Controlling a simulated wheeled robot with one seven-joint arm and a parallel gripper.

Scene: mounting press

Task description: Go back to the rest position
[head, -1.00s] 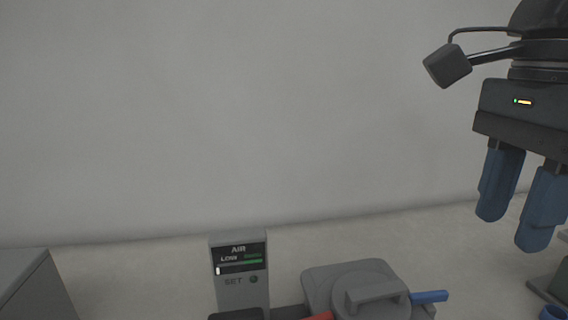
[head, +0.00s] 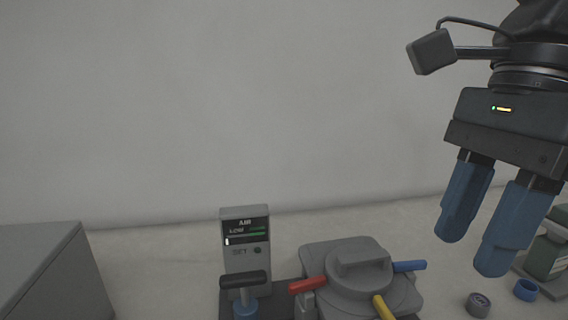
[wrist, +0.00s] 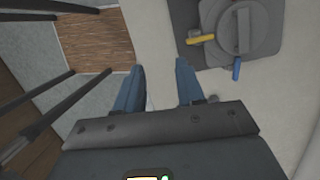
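My gripper (head: 478,225) is in the upper right of the head view, raised above the bench with its blue fingers pointing down. The fingers are apart with nothing between them. In the wrist view my gripper (wrist: 160,88) also shows its two fingers spread, with an empty gap. The mounting press (head: 345,262) sits on the bench below and left of my gripper, with a round grey lid and red, yellow and blue handles. It also shows at the upper right of the wrist view (wrist: 215,20). My gripper touches nothing.
A grey air panel (head: 240,228) stands left of the press, behind a black-topped lever (head: 243,279). A grey box (head: 50,265) is at the far left.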

